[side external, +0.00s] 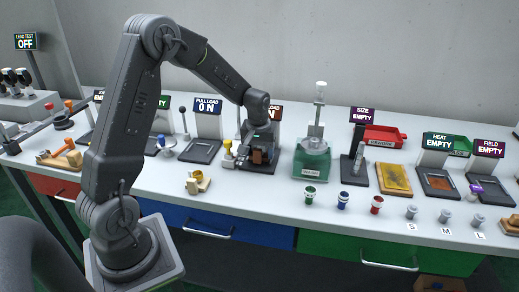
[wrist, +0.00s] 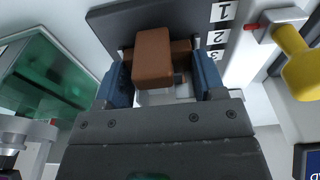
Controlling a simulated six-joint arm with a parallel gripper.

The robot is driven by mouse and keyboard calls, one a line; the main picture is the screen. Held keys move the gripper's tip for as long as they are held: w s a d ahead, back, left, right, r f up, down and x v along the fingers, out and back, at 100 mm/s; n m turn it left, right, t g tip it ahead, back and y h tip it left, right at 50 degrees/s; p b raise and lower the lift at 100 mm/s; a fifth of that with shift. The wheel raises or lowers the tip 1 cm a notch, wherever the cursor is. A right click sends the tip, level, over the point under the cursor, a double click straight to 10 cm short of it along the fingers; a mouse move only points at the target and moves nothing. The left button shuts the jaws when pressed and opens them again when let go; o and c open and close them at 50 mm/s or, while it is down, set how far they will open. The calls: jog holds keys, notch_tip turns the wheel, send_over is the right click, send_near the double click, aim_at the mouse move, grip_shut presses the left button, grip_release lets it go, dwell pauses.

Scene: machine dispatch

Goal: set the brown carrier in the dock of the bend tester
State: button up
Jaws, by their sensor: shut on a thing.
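The brown carrier (wrist: 153,58) is between the blue fingers of my gripper (wrist: 162,82) in the wrist view, and the gripper is shut on it. In the side view my gripper (side external: 262,150) points down, low over the dark base of a station (side external: 262,169). The brown carrier (side external: 258,157) shows small there, at or just above that base. In the wrist view a dark plate (wrist: 110,20) and a scale marked 1, 2, 3 (wrist: 220,30) lie beyond the carrier. Contact with the dock cannot be told.
A yellow-ended part (wrist: 300,65) stands close right of my gripper in the wrist view. A green machine (side external: 312,163) stands right of the station. The pull load station (side external: 203,148) is to its left. A small yellow and tan item (side external: 197,182) lies in front.

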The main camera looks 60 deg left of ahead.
jog(key=shift+f, duration=0.35)
jog(key=o, duration=1)
notch_tip(320, 180, up, 13)
jog(key=s+d, duration=0.1)
jog(key=s+d+r+m+t, duration=0.2)
jog(key=s+d+r+m, duration=0.3)
jog(key=s+d, duration=0.5)
jog(key=s+d+m+t+h, duration=0.1)
jog(key=s+d+m, duration=0.3)
jog(key=s+d, duration=0.4)
jog(key=shift+s+d+t, duration=0.15)
jog(key=shift+s+t, duration=0.65)
jog(key=shift+s, duration=0.55)
